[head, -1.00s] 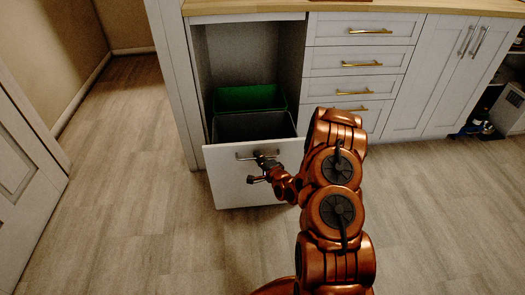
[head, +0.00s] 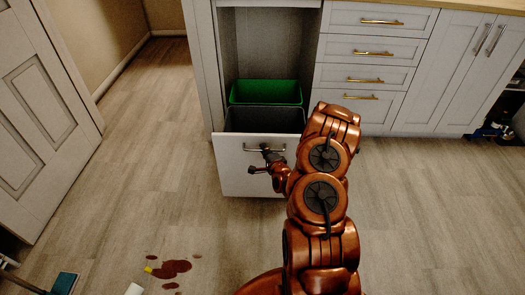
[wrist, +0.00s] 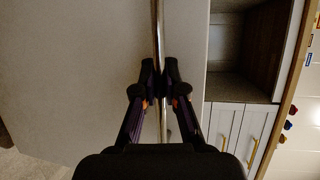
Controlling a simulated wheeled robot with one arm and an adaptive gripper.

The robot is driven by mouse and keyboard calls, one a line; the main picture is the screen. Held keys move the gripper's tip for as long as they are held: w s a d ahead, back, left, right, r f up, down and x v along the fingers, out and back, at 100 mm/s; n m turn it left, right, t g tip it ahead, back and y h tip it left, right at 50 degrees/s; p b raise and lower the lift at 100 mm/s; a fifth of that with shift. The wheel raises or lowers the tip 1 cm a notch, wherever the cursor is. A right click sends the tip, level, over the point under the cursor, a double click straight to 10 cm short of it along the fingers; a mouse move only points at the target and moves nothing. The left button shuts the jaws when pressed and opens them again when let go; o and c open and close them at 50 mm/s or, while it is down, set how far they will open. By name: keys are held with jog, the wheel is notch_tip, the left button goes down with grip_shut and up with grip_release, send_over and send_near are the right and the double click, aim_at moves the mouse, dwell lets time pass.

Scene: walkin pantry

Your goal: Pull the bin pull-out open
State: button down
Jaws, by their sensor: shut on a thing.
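The bin pull-out (head: 240,181) is a white drawer front, standing out from the cabinet with a green bin (head: 265,92) and a dark grey bin (head: 263,119) showing behind it. Its bar handle (head: 251,149) runs across the upper part of the front. My gripper (head: 262,158) is shut on this handle. In the wrist view, the two black fingers of my gripper (wrist: 160,72) close from both sides around the metal handle (wrist: 158,30), with the pull-out's pale front (wrist: 80,60) behind. My arm hides part of the front's right side.
Drawers with brass handles (head: 370,53) and a tall cupboard (head: 460,75) stand to the right. A panelled door (head: 48,100) stands at left. A dark red spill (head: 172,268) and a teal-headed tool (head: 64,284) lie at lower left.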

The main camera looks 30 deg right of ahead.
jog(key=shift+a, duration=0.15)
jog(key=c, duration=1.2)
grip_release()
jog(key=shift+v, duration=5.95)
jog(key=shift+s, duration=0.1)
